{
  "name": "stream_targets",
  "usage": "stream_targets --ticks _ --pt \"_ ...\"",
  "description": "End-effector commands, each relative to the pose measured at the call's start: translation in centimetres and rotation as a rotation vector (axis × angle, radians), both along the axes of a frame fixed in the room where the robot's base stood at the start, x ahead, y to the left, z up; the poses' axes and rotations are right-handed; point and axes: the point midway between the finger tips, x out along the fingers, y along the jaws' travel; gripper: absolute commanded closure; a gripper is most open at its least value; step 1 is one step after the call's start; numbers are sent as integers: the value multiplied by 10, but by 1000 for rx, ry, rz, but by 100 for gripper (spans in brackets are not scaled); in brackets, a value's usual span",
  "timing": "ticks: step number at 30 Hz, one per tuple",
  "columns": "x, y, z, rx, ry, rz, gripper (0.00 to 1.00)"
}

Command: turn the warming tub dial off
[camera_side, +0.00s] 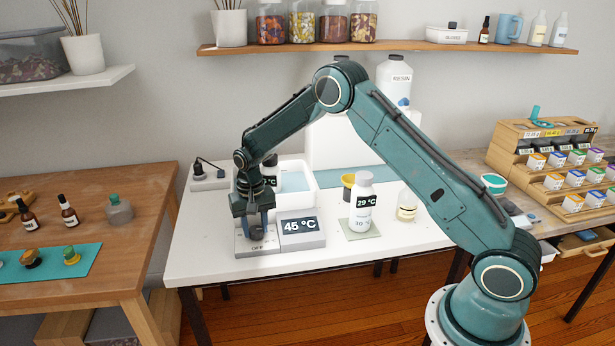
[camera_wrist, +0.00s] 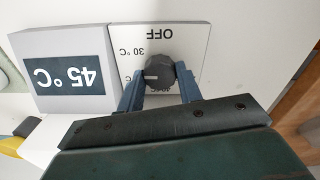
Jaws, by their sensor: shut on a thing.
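The dial (camera_wrist: 160,72) is a dark round knob on a pale control plate (camera_wrist: 195,45), seen upside down in the wrist view. Its white pointer line points left, a little below the 30 °C mark and away from the word OFF at the top. A lower label is partly hidden. My gripper (camera_wrist: 160,82) is shut on the dial, one finger on each side. In the side view my gripper (camera_side: 256,228) reaches straight down onto the plate and hides the dial. The display (camera_side: 300,226) beside it reads 45 °C. The warming tub (camera_side: 305,172) stands behind, holding water.
A bottle tagged 29 °C (camera_side: 363,205) stands on a mat right of the display, with a small jar (camera_side: 406,207) beyond it. A dark-capped bottle (camera_side: 271,172) is partly hidden behind my arm. The white tabletop (camera_side: 205,255) is clear to the left.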

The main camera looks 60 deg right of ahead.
Motion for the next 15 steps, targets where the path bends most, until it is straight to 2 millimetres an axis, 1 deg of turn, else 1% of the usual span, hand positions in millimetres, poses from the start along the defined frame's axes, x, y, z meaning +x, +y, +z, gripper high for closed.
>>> stream_targets --ticks 15 --pt "0 0 1 0 -1 -492 88"
